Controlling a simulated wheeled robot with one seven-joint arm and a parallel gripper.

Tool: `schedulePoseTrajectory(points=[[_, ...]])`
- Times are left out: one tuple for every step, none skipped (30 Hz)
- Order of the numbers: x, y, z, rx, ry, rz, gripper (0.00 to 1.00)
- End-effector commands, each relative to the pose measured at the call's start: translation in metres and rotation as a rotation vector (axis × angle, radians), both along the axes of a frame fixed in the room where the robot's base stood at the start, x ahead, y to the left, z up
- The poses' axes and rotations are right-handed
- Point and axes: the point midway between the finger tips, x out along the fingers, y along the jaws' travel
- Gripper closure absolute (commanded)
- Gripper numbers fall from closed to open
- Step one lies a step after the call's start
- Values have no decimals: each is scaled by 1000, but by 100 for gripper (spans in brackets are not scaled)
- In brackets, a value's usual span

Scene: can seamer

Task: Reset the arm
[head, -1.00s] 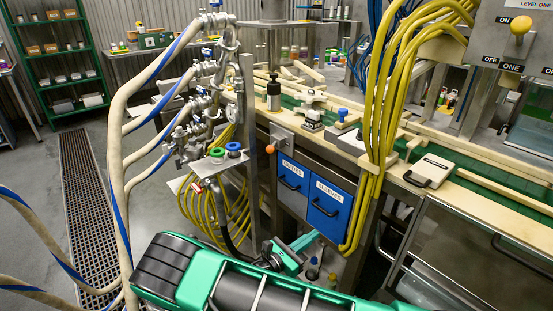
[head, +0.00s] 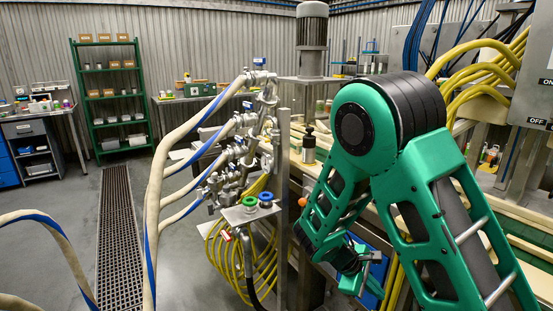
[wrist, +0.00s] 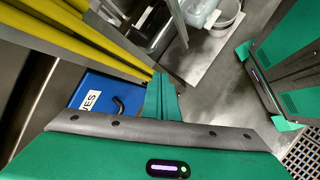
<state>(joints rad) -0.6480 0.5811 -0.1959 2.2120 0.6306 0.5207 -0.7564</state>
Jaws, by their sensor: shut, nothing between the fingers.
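My green arm (head: 405,190) is folded with its elbow raised at the right of the head view. Its forearm slopes down to the left, and the wrist hangs low in front of the machine. My gripper (wrist: 160,82) shows in the wrist view as two teal fingers pressed together with nothing between them. It is beside the blue sleeves drawer (wrist: 88,92), whose black handle lies just left of the fingers. I cannot tell whether they touch. In the head view the arm covers most of the blue drawers and much of the conveyor.
A valve manifold (head: 250,150) with pale hoses (head: 157,200) stands left of my arm. Coiled yellow hoses (head: 262,262) hang below it. Yellow hoses (wrist: 75,40) also run close to the gripper in the wrist view. The floor around the drain grate (head: 118,235) is open.

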Motion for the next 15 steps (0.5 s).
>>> schedulePoseTrajectory(points=[[-3, -4, 11, 52, -30, -46, 100], [-5, -5, 16, 81, -47, -72, 100], [-8, -6, 23, 119, -68, -107, 100], [-10, -7, 28, 147, -84, -130, 100], [-12, -8, 34, 174, -100, -156, 100], [-15, -9, 41, 210, -123, -190, 100], [-18, -10, 47, 237, -138, -213, 100], [-20, -11, 53, 263, -154, -238, 100], [-23, -12, 61, 297, -177, -271, 100], [-26, -12, 66, 324, -193, -294, 100], [-29, -13, 72, 348, -211, -318, 100], [-32, -13, 81, 382, -233, -348, 100], [-35, -14, 87, 406, -251, -371, 100], [-38, -15, 93, 431, -267, -394, 100], [-42, -15, 101, 463, -290, -423, 100]])
